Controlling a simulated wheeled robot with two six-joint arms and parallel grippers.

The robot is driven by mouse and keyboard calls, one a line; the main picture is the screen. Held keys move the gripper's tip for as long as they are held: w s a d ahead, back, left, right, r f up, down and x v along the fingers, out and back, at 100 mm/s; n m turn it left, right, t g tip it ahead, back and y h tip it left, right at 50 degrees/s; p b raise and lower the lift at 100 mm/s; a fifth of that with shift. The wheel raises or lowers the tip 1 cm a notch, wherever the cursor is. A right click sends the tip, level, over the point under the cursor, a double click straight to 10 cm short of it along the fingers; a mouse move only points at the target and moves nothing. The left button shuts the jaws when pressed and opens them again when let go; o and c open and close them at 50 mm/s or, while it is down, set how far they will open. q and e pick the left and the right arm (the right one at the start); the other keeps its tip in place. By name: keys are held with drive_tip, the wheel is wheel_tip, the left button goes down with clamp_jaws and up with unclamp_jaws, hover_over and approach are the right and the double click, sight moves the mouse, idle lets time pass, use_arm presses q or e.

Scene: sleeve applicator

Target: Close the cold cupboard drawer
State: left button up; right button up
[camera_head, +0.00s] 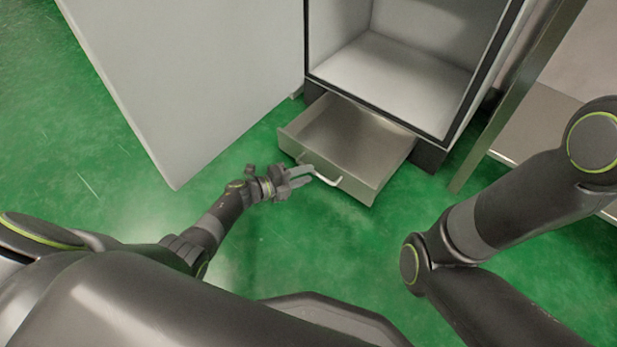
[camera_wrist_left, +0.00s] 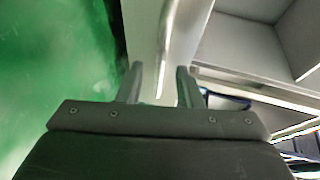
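The cold cupboard drawer (camera_head: 362,139), a grey metal box, is pulled out at the foot of the cupboard and looks empty. Its pale bar handle (camera_head: 326,180) runs across the front panel. My left gripper (camera_head: 306,174) is at the left part of this handle. In the left wrist view its two fingers (camera_wrist_left: 160,84) are apart, with the handle (camera_wrist_left: 167,45) running up between their tips. I cannot tell whether the fingers touch it. My right gripper is out of view; only parts of my right arm show at the right.
The cupboard (camera_head: 398,70) stands open above the drawer, with an empty white inside. Its large white door (camera_head: 195,75) is swung out to the left. A metal post (camera_head: 515,95) stands to the right. The green floor (camera_head: 300,250) in front is clear.

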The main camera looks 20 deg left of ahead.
use_arm(q)
drive_tip(key=shift+x, duration=0.95)
clamp_jaws()
